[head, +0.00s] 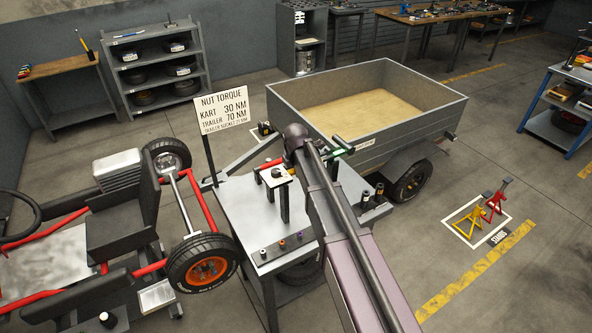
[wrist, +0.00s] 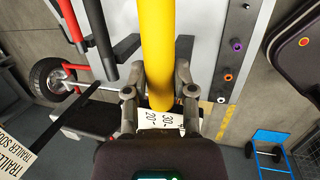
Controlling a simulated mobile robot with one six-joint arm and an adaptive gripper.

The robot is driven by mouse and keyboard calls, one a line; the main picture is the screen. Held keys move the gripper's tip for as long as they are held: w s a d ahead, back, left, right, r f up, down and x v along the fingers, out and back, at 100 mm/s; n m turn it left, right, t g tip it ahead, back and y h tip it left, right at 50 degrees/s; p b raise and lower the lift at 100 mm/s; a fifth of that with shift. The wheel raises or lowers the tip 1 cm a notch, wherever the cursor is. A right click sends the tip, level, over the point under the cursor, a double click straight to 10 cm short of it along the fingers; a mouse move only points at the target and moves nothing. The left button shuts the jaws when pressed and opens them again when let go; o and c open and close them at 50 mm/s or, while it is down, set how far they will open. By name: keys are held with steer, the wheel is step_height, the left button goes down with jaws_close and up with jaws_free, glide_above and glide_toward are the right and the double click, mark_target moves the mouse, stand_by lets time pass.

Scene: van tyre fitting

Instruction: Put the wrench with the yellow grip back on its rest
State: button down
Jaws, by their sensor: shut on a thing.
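In the wrist view my gripper (wrist: 158,92) is shut on the yellow grip (wrist: 157,42) of the wrench, one finger on each side. The grip runs up out of the picture; the rest of the wrench is mostly hidden. A white plate marked 30 and 20 (wrist: 160,121) shows below the fingers. Dark bracket-like pieces (wrist: 126,47) show behind the grip; I cannot tell if they are its rest or if the wrench touches them. Beside it lie a red-gripped bar (wrist: 70,24) and a black bar (wrist: 102,36). In the head view my arm hides the yellow grip.
The grey work table (head: 240,208) carries a strip with several coloured sockets (head: 282,244) and a small raised stand (head: 275,177). A sign (head: 222,111) rises at its back left. The kart (head: 120,215) is left, the trailer (head: 372,97) behind. Right-hand floor is mostly clear around the stands (head: 494,203).

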steer(key=shift+f+b, duration=1.1)
stand_by(0.3)
steer(key=shift+c, duration=1.8)
jaws_free()
steer(key=shift+r, duration=0.15)
step_height(320, 180, up, 3)
steer(key=p, duration=0.3)
steer(key=shift+w+r+p, duration=0.1)
steer(key=shift+r+p, duration=0.1)
steer(key=shift+p, duration=0.2)
step_height(320, 180, up, 5)
steer(key=p, duration=0.5)
steer(key=shift+r, duration=0.15)
steer(key=shift+d, duration=0.1)
